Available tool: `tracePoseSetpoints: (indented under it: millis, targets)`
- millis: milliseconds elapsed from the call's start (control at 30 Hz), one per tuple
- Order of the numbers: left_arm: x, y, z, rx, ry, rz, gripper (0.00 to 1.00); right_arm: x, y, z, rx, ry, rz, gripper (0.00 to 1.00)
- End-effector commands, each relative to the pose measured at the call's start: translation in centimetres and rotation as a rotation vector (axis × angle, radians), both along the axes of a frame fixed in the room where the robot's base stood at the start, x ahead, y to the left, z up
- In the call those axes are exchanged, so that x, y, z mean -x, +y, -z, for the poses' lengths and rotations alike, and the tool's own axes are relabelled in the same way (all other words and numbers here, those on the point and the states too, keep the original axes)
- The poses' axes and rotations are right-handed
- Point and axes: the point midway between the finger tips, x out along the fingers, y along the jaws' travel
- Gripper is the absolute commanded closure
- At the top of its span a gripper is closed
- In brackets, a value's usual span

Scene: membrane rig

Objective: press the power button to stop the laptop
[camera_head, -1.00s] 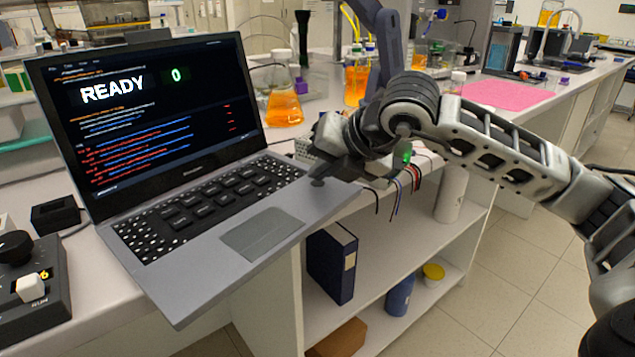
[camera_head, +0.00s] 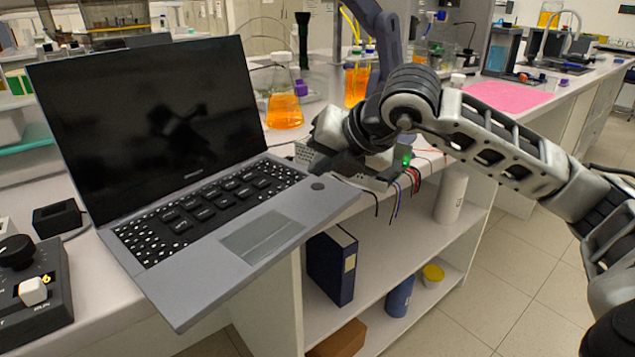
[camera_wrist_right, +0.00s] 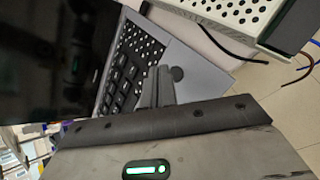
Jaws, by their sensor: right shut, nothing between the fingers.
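The open laptop (camera_head: 262,236) sits on the bench and its screen (camera_head: 150,125) is dark. The round dark power button (camera_head: 317,186) is at the right end of the deck, beside the keyboard. My left gripper is out of view.
A perforated light box (camera_wrist_right: 235,18) with wires stands beside the laptop. A flask of orange liquid (camera_head: 284,108) stands behind. A control box with knobs (camera_head: 35,290) is at the left. The laptop's front corner overhangs the bench edge.

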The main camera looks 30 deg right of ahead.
Motion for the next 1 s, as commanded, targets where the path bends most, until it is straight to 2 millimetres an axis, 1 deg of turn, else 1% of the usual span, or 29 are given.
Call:
tracePoseSetpoints:
  millis: [133, 233, 733, 833, 1000]
  targets:
    - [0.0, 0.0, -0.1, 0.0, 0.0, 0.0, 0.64, 0.0, 0.0, -0.2, 0.0, 0.0, 0.0, 1.0]
    - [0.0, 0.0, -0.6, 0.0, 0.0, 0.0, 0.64, 0.0, 0.0, -0.8, 0.0, 0.0, 0.0, 1.0]
    - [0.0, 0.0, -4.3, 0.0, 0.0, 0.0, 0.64, 0.0, 0.0, -5.8, -0.001, 0.0, 0.001, 1.0]
    - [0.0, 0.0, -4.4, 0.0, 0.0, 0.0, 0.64, 0.0, 0.0, -6.1, -0.001, 0.001, 0.0, 1.0]
    - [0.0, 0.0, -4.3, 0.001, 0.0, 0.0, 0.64, 0.0, 0.0, -6.0, 0.0, 0.001, 0.0, 1.0]
